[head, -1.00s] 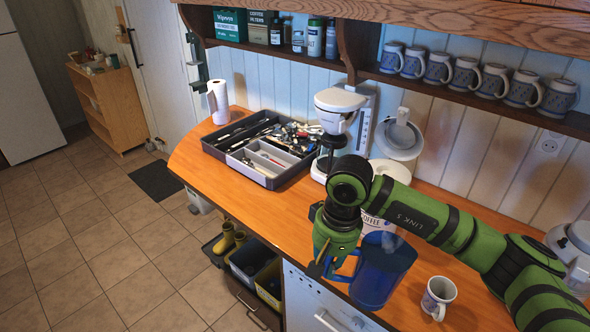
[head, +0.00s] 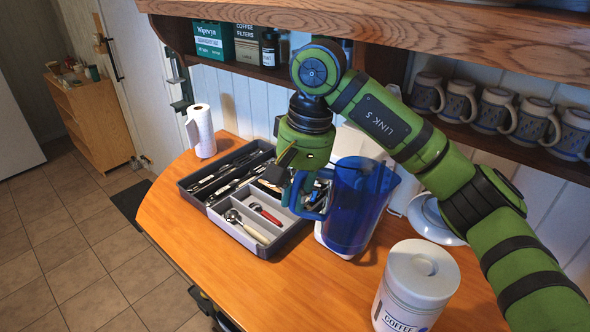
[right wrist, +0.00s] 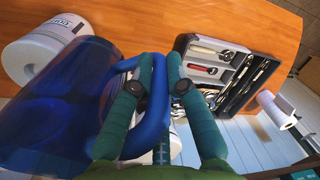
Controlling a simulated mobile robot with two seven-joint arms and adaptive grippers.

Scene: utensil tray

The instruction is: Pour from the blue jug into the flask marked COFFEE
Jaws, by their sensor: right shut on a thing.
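The blue translucent jug (head: 356,210) is upright in the head view, its handle towards the left. My right gripper (head: 306,192) is shut on that handle. In the right wrist view, the fingers (right wrist: 162,72) close around the handle and the jug (right wrist: 55,115) fills the left side. The flask marked COFFEE (head: 413,290) is white with a round lid and stands on the counter, to the right of and nearer than the jug. It also shows in the right wrist view (right wrist: 42,50), partly hidden by the jug. I cannot tell any liquid inside the jug. My left gripper is out of view.
A dark utensil tray (head: 280,240) lies left of the jug. The coffee machine (head: 350,145) stands behind the jug, mostly hidden. Mugs (head: 495,110) line a low shelf at right. A paper roll (head: 200,130) stands at left. The counter's front left (head: 190,235) is bare.

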